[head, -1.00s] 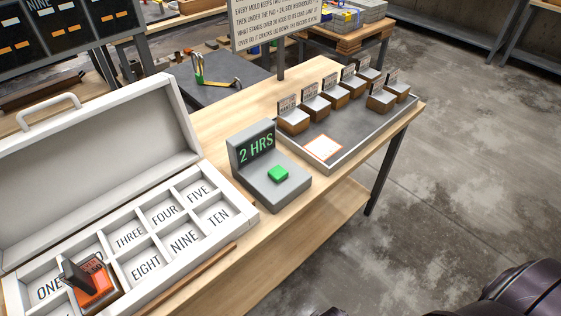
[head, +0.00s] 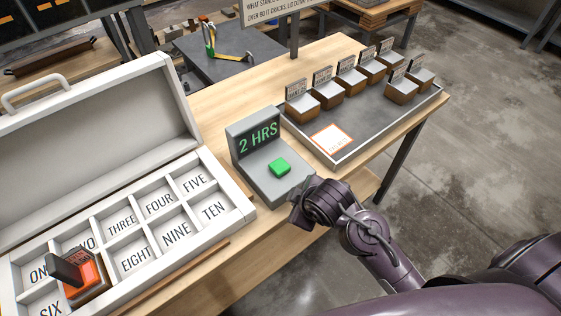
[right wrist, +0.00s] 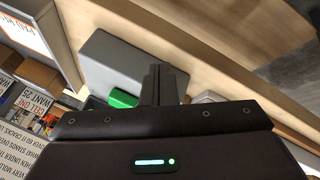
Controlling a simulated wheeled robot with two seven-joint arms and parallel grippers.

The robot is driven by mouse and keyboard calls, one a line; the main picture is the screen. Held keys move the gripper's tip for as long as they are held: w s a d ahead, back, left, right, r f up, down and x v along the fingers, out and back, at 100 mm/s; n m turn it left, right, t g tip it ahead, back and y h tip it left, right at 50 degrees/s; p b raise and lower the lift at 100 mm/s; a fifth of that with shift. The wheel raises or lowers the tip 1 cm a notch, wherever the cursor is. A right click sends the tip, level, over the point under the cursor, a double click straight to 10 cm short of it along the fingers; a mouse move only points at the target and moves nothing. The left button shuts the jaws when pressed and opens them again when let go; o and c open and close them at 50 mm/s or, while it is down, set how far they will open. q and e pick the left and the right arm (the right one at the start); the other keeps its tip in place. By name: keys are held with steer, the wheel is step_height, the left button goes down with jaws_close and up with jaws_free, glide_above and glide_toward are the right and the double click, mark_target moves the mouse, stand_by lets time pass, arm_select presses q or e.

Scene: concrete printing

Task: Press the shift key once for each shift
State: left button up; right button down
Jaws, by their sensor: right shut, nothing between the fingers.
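The grey shift device (head: 268,170) stands on the wooden table, its display (head: 257,139) reading "2 HRS" in green. The green shift key (head: 279,167) sits on its sloped top. My right gripper (head: 297,213) is at the device's front right corner, shut and empty, apart from the key in the picture. In the right wrist view, the shut fingers (right wrist: 160,85) point over the grey device, with the green key (right wrist: 122,98) just left of them, partly hidden by the gripper body. My left gripper is not in view.
A white case (head: 240,206) with compartments labelled by number words lies open at left. A grey tray (head: 372,133) at right holds several labelled blocks and a white card (head: 332,139). Floor right of the table is clear.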

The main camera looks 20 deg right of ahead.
mark_target(283, 167)
steer(key=w+a+r+n+t+y, duration=0.2)
steer(key=w+a+r+n, duration=0.3)
steer(key=n, duration=0.7)
steer(key=w+a+r+n+t+y, duration=0.2)
steer(key=w+r+n, duration=0.2)
steer(key=r+n, duration=0.5)
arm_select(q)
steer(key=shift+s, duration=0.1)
arm_select(e)
steer(key=w+d+n+g, duration=0.1)
steer(key=d+n, duration=0.5)
steer(key=n, duration=1.4)
steer(key=shift+w+d+g, duration=0.15)
steer(key=shift+d+g, duration=0.15)
steer(key=shift+g, duration=0.5)
steer(key=shift+f, duration=0.15)
